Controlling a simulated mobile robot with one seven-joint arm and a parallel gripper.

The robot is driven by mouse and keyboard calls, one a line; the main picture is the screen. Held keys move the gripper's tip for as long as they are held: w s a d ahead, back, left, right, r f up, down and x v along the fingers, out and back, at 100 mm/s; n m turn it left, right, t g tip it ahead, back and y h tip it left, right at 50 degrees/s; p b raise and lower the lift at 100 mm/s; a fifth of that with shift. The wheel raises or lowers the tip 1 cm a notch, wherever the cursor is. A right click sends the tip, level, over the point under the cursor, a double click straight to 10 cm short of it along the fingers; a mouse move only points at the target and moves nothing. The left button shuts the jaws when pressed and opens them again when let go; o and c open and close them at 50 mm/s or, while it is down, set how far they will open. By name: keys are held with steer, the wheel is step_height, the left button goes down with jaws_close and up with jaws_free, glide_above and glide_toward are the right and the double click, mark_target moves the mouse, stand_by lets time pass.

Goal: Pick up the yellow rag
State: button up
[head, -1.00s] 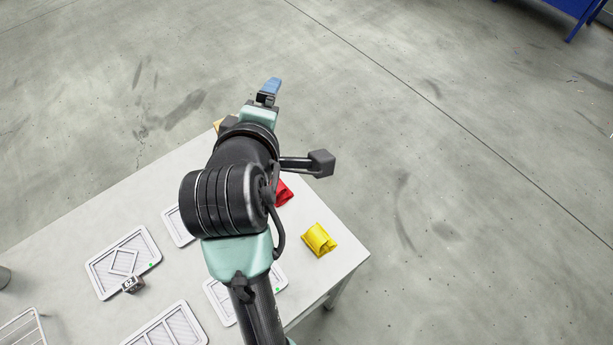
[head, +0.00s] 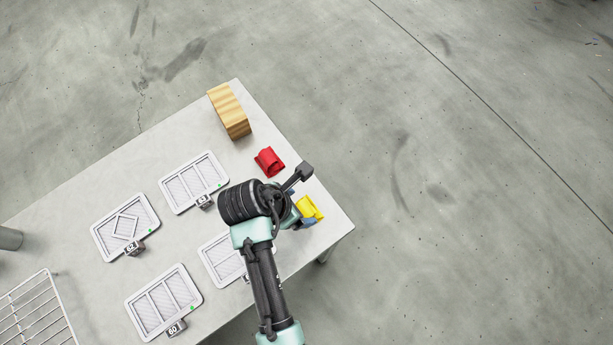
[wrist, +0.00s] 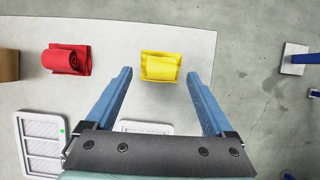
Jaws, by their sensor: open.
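The yellow rag (head: 309,208) lies folded on the grey table near its right edge in the head view, partly hidden by my arm. In the wrist view the yellow rag (wrist: 161,67) shows whole, ahead of and between the blue fingers of my gripper (wrist: 161,100). The gripper is open and empty, with the rag just beyond its fingertips. In the head view a bit of my gripper (head: 304,222) shows beside the rag; the rest is behind my arm.
A folded red rag (head: 269,161) lies behind the yellow one, with a wooden block (head: 230,112) farther back. Several framed trays (head: 163,302) with small numbered blocks cover the table's middle. A wire rack (head: 38,312) is at the left. Bare table surrounds the yellow rag.

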mark_target(306, 207)
steer(key=shift+p+x, duration=0.35)
steer(key=shift+x, duration=2.35)
steer(key=c, duration=1)
steer(key=shift+o, duration=0.2)
steer(key=shift+s+r, duration=0.1)
steer(key=shift+r, duration=4.95)
